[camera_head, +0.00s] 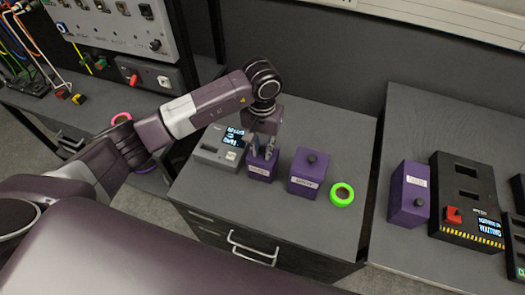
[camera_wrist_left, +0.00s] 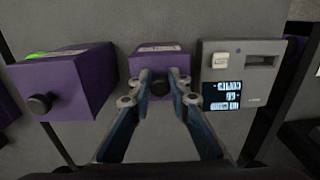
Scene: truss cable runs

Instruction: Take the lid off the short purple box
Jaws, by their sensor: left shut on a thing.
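The short purple box (camera_head: 260,170) stands on the grey cabinet top, with a white label on its front. My left gripper (camera_head: 263,148) reaches down over it from above. In the left wrist view the box (camera_wrist_left: 158,62) is straight ahead, and the left fingers are shut on the black knob (camera_wrist_left: 159,89) of its lid. The fingers hide part of the lid, and I cannot tell whether the lid sits flush on the box. My right gripper is not in view.
A larger purple box (camera_head: 307,172) with a black knob stands close to the right, beside a green ring (camera_head: 341,194). A grey device with a display (camera_head: 218,147) stands close to the left. Another purple box (camera_head: 409,194) and a black device (camera_head: 466,205) are on the right-hand surface.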

